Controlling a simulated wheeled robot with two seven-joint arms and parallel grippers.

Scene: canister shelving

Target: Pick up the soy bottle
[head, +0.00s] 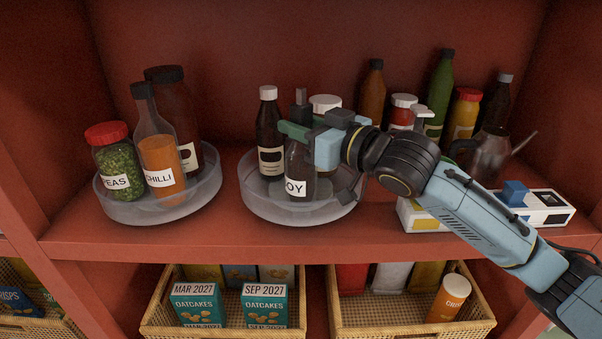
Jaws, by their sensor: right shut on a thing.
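The soy bottle (298,188) stands upright on the right-hand clear turntable (262,211); part of its white label reads "OY". My right gripper (303,131) comes in from the right and is shut on the bottle's upper part, below its dark cap. The gripper hides the bottle's neck and part of its right side. I cannot tell a gap between the bottle's base and the turntable. My left gripper is not in view.
A white-capped dark bottle (269,132) and a white-lidded jar (325,103) stand close by on the same turntable. The left turntable (158,212) holds peas, chilli and a dark bottle. Baskets sit below.

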